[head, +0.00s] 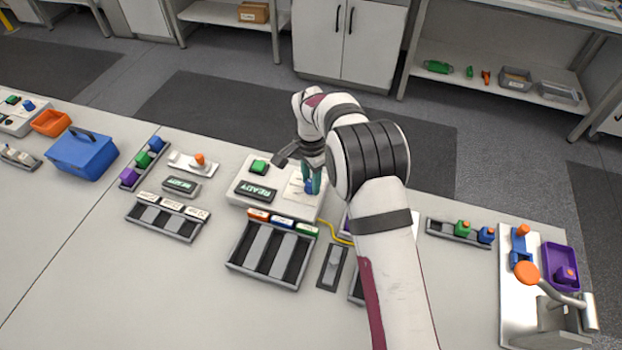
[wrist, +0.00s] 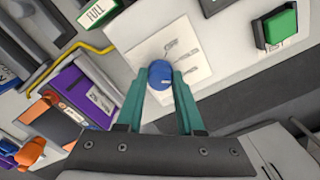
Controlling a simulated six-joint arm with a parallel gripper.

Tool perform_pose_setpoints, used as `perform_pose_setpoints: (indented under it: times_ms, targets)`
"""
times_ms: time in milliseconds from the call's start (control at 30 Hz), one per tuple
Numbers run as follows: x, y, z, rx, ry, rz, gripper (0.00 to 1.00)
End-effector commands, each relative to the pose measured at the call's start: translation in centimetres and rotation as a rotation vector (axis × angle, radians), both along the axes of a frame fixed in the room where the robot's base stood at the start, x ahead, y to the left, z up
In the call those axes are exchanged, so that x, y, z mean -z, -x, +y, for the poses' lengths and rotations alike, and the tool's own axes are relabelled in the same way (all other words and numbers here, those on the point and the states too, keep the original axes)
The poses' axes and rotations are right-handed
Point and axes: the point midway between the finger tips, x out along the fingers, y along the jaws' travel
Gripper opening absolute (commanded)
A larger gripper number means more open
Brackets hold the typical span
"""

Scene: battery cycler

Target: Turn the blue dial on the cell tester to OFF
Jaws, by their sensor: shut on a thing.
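The cell tester (head: 240,199) is a white box on the bench with a dark READY display (head: 256,191) and a green button (head: 259,167); the green button also shows in the wrist view (wrist: 280,27). The blue dial (wrist: 160,75) sits on a white label plate (wrist: 168,52) with printed position words, too small to read surely. In the head view the dial (head: 309,187) is partly hidden by my gripper. My gripper (wrist: 160,84) has its teal fingers on both sides of the dial and is shut on it. Which position the dial points to cannot be told.
A slotted tray (head: 268,283) with coloured labels stands in front of the tester. A yellow cable (head: 338,232) runs off its right side. A smaller display (head: 181,186) and an orange-knobbed switch (head: 199,160) are to the left. A metal fixture with an orange-ended lever (head: 527,273) stands at right.

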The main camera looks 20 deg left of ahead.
Motion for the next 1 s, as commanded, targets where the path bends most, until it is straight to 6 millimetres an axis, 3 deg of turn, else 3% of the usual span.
perform_pose_setpoints:
  times_ms: [1000]
  targets:
    - [0.00,0.01,0.06,-0.915,0.000,0.001,0.00]
